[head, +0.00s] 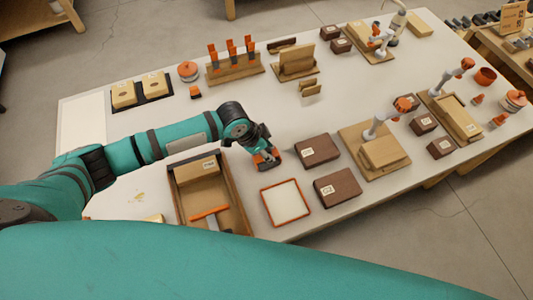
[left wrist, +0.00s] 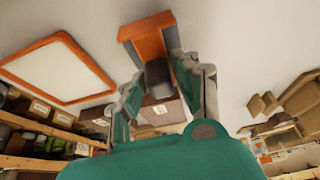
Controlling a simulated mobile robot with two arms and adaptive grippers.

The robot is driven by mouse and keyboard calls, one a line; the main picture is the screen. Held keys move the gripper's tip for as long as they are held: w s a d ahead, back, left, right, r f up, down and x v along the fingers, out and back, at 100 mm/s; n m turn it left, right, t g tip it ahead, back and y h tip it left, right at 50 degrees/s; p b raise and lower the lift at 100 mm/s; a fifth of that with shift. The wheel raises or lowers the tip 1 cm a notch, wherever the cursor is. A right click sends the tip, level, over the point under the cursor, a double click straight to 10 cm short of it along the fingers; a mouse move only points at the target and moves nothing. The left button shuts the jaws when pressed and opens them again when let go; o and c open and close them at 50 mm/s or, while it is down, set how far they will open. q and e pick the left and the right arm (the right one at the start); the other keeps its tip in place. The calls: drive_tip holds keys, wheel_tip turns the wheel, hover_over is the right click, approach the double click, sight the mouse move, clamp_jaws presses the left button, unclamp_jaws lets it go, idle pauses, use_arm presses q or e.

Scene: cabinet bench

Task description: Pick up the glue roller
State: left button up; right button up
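An orange tool with a dark cylindrical part (left wrist: 158,78), which looks like the glue roller, is between my left fingers in the left wrist view. My left gripper (head: 266,159) is low over the bench's middle in the head view, with orange showing at its tips. In the left wrist view my left gripper's fingers (left wrist: 165,90) stand apart on both sides of the dark part. I cannot tell whether they press on it. My right gripper is not in view.
A wooden tray (head: 237,202) with an orange-handled tool (head: 210,212) is left of the gripper. An orange-framed white panel (head: 285,203) lies in front. Dark brown boxes (head: 318,150) (head: 338,187) are close on the right. The bench behind the gripper is mostly clear.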

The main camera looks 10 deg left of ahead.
sight(270, 148)
use_arm(q)
clamp_jaws()
drive_tip(key=shift+r, duration=0.15)
drive_tip(key=shift+w+r, duration=0.1)
drive_tip(key=shift+r, duration=0.15)
wheel_tip(270, 148, up, 3)
drive_tip(key=shift+f+b, duration=0.1)
drive_tip(key=shift+b, duration=0.55)
drive_tip(key=s+d+b, duration=0.1)
drive_tip(key=s+d, duration=0.2)
drive_tip(key=d, duration=0.1)
drive_tip(key=s+d+r+b, duration=0.1)
drive_tip(key=s+d, duration=0.2)
drive_tip(key=d, duration=0.1)
drive_tip(key=s+d+b, duration=0.1)
drive_tip(key=s+d, duration=0.2)
drive_tip(key=d, duration=0.2)
drive_tip(key=shift+s+r, duration=0.2)
drive_tip(key=shift+r, duration=0.05)
